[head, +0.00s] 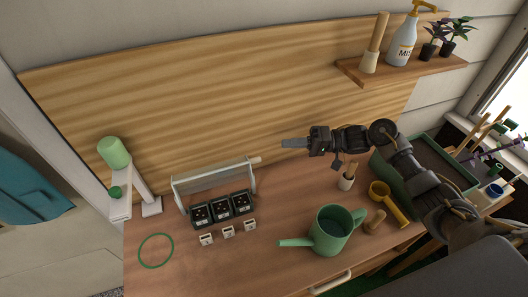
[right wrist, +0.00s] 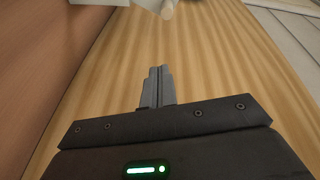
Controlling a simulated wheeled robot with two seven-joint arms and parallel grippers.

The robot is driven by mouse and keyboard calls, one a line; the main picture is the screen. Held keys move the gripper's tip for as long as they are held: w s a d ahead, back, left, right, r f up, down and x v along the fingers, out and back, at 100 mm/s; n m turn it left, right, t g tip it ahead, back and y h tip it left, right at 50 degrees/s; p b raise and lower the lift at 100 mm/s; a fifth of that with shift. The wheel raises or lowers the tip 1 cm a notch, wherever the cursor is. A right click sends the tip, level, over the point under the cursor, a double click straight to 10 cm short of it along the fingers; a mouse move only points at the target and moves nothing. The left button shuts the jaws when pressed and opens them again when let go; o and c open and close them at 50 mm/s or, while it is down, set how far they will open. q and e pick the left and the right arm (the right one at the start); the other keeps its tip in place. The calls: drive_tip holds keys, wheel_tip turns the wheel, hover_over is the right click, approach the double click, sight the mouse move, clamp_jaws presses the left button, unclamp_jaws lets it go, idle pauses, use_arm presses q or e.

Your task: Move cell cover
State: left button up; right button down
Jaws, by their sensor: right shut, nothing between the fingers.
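The cell cover (head: 214,179) appears to be a clear, pale-framed panel with a light knob at its right end (head: 256,160). It stands tilted behind several black cells (head: 222,208) on the wooden bench. My right gripper (head: 287,143) is shut and empty, above and to the right of the knob, apart from it, in front of the wooden back panel. In the right wrist view its closed fingers (right wrist: 158,85) point towards a pale knob (right wrist: 167,10) at the top edge. My left gripper is not in view.
Small white tags (head: 228,232) lie before the cells. A green ring (head: 156,251) lies at left. A shelf (head: 400,70) holds a bottle.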

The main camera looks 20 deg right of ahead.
drive_tip(key=shift+a+f+m, duration=0.1)
drive_tip(key=shift+m, duration=1.3)
drive_tip(key=shift+a+f+m, duration=0.1)
drive_tip(key=shift+m, duration=1.3)
drive_tip(key=s+a+p, duration=0.1)
drive_tip(key=a+p, duration=0.5)
drive_tip(key=a, duration=0.3)
drive_tip(key=shift+s+p, duration=0.25)
drive_tip(key=shift+p, duration=0.15)
drive_tip(key=shift+w+a, duration=0.1)
